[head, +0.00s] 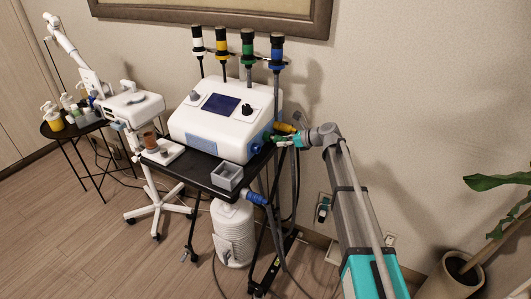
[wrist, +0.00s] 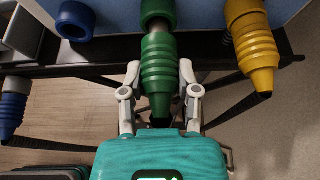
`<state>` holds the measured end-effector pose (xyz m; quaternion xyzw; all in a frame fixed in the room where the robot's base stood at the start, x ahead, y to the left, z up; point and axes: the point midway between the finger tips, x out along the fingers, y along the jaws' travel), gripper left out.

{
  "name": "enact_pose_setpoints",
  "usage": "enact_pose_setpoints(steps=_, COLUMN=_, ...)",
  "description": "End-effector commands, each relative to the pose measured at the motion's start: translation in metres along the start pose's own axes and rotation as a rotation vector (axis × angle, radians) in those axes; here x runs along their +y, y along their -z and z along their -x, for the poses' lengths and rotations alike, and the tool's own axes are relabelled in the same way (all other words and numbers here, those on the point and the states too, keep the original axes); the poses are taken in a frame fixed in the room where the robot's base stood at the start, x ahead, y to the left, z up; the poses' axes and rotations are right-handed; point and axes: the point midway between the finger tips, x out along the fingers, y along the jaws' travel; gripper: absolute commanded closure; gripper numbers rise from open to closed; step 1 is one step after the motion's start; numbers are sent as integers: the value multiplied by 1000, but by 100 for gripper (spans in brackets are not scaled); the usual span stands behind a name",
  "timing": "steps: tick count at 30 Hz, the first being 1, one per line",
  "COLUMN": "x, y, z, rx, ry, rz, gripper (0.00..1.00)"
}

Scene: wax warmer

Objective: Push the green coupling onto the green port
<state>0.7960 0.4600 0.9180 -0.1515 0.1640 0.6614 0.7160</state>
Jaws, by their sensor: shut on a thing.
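The green coupling (wrist: 159,75) is a ribbed, stepped sleeve with a dark lower end. My gripper (wrist: 160,78) is shut on it, one pale finger on each side. The green port (wrist: 157,10) is a ring on the machine's side panel, at the top of the wrist view. The coupling points at the port and looks roughly in line with it. Its narrower front end meets or nearly meets the ring; I cannot tell whether it is inside. In the head view my gripper (head: 284,141) is at the machine's right side and largely hides the coupling.
A yellow coupling (wrist: 250,45) sits on the panel close to the right. An open blue port (wrist: 74,20) is to the left. A blue coupling (head: 257,198) hangs below the cart's dark top (head: 205,176). Hoses hang beneath; a grey tray (head: 227,177) stands in front.

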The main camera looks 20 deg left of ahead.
Motion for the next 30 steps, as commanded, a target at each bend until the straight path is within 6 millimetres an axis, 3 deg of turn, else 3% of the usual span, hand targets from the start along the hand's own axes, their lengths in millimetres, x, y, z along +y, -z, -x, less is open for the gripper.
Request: enact_pose_setpoints(steps=30, x=0, y=-6, z=-13, rx=0, ry=0, rz=0, gripper=100)
